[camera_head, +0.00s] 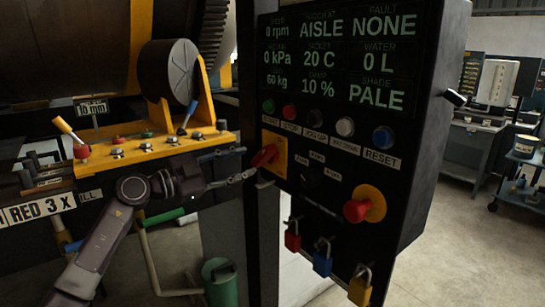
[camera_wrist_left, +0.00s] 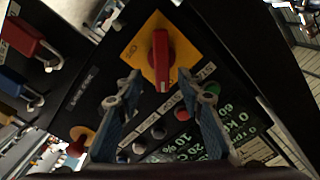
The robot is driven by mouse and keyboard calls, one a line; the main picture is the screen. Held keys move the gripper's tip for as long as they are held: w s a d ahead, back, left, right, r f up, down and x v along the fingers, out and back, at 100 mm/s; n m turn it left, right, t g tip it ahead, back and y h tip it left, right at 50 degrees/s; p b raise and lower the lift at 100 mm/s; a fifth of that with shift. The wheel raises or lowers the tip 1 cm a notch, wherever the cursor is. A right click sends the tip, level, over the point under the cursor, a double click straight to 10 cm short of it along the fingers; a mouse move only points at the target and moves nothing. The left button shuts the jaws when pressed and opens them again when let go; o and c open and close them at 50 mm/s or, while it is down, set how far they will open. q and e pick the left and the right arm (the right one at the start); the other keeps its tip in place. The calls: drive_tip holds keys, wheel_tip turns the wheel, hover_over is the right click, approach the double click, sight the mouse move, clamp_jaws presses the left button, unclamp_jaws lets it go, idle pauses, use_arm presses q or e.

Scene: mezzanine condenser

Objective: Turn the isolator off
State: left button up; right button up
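The isolator is a red rotary handle (camera_head: 264,156) on a yellow plate (camera_head: 275,150), on the left side of the black control panel. In the head view the handle lies slanted. My left gripper (camera_head: 247,175) is just left of and below it. In the left wrist view the red handle (camera_wrist_left: 161,60) stands upright in the picture, ahead of my left gripper (camera_wrist_left: 160,88). Its fingers are spread, one on each side of the handle's near end, with gaps showing. I cannot tell how deep the handle lies between the tips. My right gripper is not in view.
The control panel (camera_head: 428,140) has several buttons under its display and a red mushroom button (camera_head: 357,209) on yellow. Red (camera_head: 292,236), blue (camera_head: 322,259) and yellow (camera_head: 360,287) padlocks hang at its lower edge. A yellow bracket with levers (camera_head: 150,147) stands left, close above my arm.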

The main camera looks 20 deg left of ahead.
sight(259, 156)
use_arm(q)
drive_tip(key=shift+w+d+r, duration=0.1)
drive_tip(key=shift+r, duration=0.2)
drive_tip(key=shift+w+d+r+p, duration=0.1)
drive_tip(key=shift+w+d+p, duration=0.15)
drive_tip(key=shift+p, duration=0.05)
drive_tip(key=p+x, duration=0.1)
drive_tip(key=x, duration=0.5)
drive_tip(key=shift+w+d, duration=0.15)
drive_tip(key=shift+w, duration=0.15)
drive_tip(key=shift+c, duration=0.5)
clamp_jaws()
